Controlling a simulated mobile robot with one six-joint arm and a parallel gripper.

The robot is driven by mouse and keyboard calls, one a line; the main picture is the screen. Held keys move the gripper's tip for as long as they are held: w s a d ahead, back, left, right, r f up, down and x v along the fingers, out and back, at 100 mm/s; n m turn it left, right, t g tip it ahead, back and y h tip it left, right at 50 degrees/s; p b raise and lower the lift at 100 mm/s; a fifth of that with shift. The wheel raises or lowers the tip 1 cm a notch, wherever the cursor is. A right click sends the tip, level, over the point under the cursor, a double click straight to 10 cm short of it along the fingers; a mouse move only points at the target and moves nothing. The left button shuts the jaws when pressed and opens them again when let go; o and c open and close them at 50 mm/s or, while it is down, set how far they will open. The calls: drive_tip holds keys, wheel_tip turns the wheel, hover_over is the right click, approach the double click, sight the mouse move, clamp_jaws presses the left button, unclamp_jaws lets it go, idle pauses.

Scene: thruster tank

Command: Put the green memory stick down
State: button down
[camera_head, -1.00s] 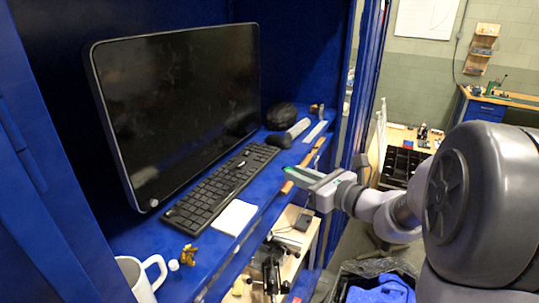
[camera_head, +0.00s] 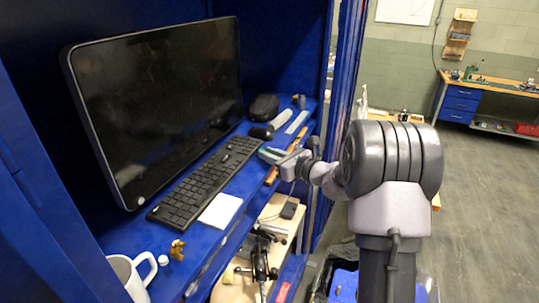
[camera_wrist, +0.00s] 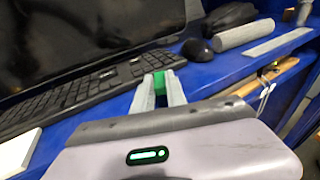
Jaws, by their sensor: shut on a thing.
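My gripper (camera_head: 272,154) is at the front edge of the blue shelf (camera_head: 186,248), beside the right end of the keyboard. In the wrist view its two grey fingers (camera_wrist: 160,86) are shut on the green memory stick (camera_wrist: 159,77), a small green block between the fingertips. The stick is held near the keyboard's (camera_wrist: 70,97) right end, over the blue shelf surface. I cannot tell whether it touches the shelf. In the head view the stick is too small to make out clearly.
A monitor (camera_head: 155,105) stands behind the keyboard. A black mouse (camera_wrist: 197,50) and a grey cylinder (camera_wrist: 244,35) lie to the right of the fingers. A white pad (camera_head: 221,210), a gold figurine (camera_head: 177,250) and a white mug (camera_head: 128,275) are at the left. Bare shelf shows between mouse and edge.

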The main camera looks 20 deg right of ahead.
drive_tip(key=shift+f+b, duration=0.55)
drive_tip(key=shift+f, duration=0.1)
